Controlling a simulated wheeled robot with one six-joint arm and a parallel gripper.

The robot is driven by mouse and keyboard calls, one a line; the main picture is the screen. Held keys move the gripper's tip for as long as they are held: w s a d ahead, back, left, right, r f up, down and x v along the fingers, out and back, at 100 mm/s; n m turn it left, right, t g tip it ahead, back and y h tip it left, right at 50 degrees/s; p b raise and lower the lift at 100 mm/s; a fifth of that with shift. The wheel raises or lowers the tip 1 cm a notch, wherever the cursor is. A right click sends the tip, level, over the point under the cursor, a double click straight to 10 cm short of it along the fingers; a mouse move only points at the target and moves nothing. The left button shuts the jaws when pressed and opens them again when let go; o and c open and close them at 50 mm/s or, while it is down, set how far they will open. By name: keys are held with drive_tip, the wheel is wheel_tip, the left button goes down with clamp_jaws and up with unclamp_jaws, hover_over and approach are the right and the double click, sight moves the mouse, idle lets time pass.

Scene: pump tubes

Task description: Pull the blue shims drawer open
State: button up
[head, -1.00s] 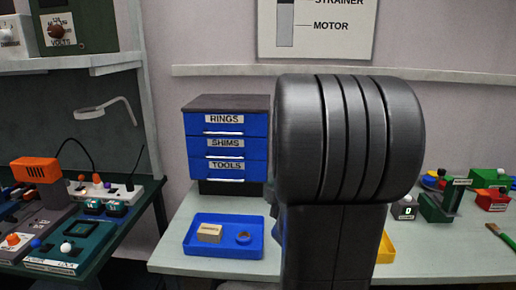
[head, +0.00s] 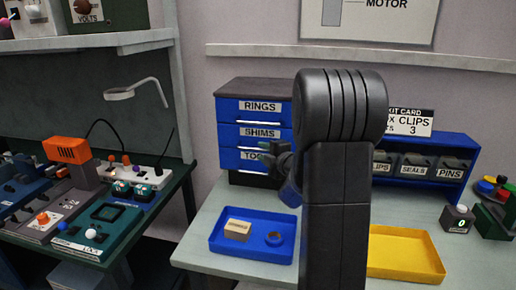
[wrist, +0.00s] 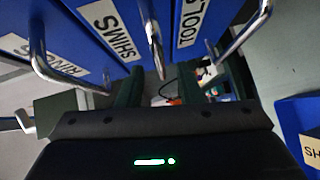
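The blue shims drawer (head: 258,133) is the middle drawer of a cabinet, flush with the others, with a silver handle. In the wrist view the drawer front (wrist: 118,35) appears sideways, and its handle (wrist: 154,45) stands out toward my gripper. My gripper (head: 277,152) is in front of the cabinet's right side, by the shims and tools drawers. In the wrist view its dark green fingers (wrist: 178,85) are apart, with nothing held. The shims handle lies between them in the picture; contact cannot be told.
The rings drawer (head: 258,107) is above, and the tools drawer (head: 250,156) below, partly hidden. A blue tray (head: 222,247) with a tan box and a ring stands in front. A yellow tray (head: 405,275) and bin rack (head: 462,142) are at right.

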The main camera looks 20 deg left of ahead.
sight(259, 150)
drive_tip(key=shift+x, duration=1.95)
clamp_jaws()
